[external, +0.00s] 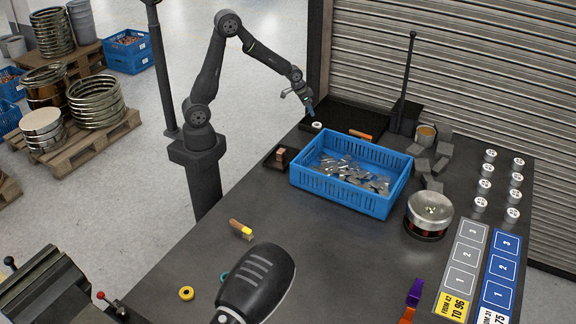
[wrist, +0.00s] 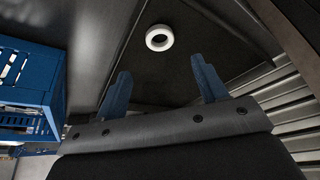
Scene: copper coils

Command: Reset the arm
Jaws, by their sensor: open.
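My arm stands at the back left of the dark table in the external view. My gripper (external: 309,107) hangs near the table's far edge, just above a small white ring-shaped piece (external: 317,126). In the wrist view my gripper (wrist: 160,68) shows two blue fingers spread apart with nothing between them. The white ring (wrist: 159,38) lies on a dark surface beyond the fingertips, apart from them.
A blue crate (external: 342,197) of metal pieces stands right of my gripper; its side shows in the wrist view (wrist: 30,92). A dark upright post (external: 405,80) rises behind it. Several white spools (external: 485,184) stand far right. A black rounded object (external: 258,280) fills the front.

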